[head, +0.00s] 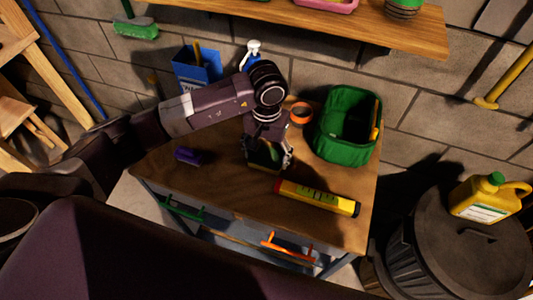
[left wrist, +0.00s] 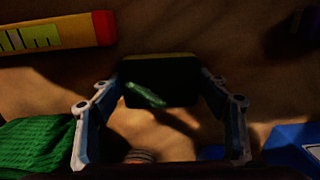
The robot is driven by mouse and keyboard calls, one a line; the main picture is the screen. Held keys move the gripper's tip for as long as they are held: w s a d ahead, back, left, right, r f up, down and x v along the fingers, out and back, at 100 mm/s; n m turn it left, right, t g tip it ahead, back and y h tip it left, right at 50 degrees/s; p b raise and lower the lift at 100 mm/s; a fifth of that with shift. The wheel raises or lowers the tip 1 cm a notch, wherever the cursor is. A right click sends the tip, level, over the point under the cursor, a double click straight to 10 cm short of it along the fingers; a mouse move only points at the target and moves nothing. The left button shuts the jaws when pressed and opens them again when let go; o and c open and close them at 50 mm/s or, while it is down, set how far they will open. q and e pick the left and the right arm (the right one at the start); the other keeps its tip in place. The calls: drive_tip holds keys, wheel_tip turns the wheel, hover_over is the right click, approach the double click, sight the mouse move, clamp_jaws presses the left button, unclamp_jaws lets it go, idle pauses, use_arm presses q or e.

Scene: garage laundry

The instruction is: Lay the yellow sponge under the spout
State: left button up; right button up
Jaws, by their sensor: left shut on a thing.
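My left gripper (head: 266,160) points down over the wooden workbench top (head: 225,205) and is shut on a block. The held block (head: 263,153) looks dark green in the head view. In the left wrist view the same block (left wrist: 160,70) sits between the fingers, mostly in shadow, with a thin yellow top edge and a green mark on its face. It may be the sponge. A white pump-like top (head: 253,47) shows behind my left arm; its lower part is hidden. I cannot tell whether it is the spout. My right gripper is not seen.
A green basket (head: 333,147), orange tape roll (head: 301,112) and yellow-red level (head: 315,197) lie right of my gripper. A purple block (head: 188,156) lies left, a blue box (head: 192,72) behind. A shelf (head: 380,30) hangs above. Bare wood lies in front of the gripper.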

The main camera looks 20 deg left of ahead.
use_arm(q)
drive_tip(key=shift+f+b, duration=0.2)
drive_tip(key=shift+b, duration=0.1)
drive_tip(key=o, duration=0.7)
drive_tip(key=shift+r, duration=0.1)
